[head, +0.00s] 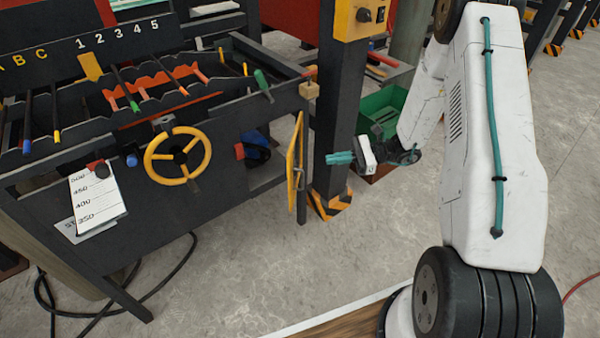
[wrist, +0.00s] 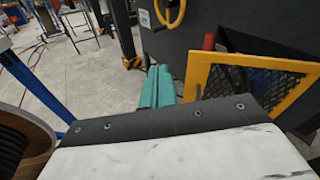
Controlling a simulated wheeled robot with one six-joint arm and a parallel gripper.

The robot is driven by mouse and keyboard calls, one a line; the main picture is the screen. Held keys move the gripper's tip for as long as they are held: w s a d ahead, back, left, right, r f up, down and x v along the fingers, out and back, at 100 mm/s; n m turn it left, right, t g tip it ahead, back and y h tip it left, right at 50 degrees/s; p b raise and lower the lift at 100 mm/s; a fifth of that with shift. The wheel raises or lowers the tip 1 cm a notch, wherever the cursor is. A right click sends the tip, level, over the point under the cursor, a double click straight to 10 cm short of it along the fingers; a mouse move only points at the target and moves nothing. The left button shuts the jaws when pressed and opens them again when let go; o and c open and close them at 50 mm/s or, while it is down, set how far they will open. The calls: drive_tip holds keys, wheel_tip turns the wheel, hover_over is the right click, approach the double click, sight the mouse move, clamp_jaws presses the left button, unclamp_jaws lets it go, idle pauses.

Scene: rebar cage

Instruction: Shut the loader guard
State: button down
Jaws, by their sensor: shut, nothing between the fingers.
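The loader guard (head: 295,162) is a yellow-framed panel. In the head view it is nearly edge-on and stands open, swung out from the dark machine's right end beside an opening. In the wrist view the guard (wrist: 235,78) shows dark mesh inside its yellow frame, to the right of my fingers. My gripper (head: 340,158) has teal fingers, shut and empty, to the right of the guard with a gap between them in the head view. The fingers (wrist: 157,86) also show in the wrist view, pointing towards the machine.
A dark post (head: 335,100) with a striped foot stands behind the guard and gripper. A green crate (head: 385,108) is behind my wrist. The machine has a yellow handwheel (head: 178,155) and a red block (head: 239,151) by the opening. The floor in front of the guard is clear.

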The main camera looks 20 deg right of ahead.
drive_tip(key=d+f+m+t, duration=0.4)
drive_tip(key=f+m, duration=0.1)
drive_tip(key=f, duration=0.4)
approach(290, 171)
drive_tip(key=shift+t+h, duration=0.3)
drive_tip(key=shift+t, duration=0.1)
drive_tip(key=x, duration=0.6)
drive_tip(key=shift+w+a, duration=0.1)
drive_tip(key=shift+a, duration=0.3)
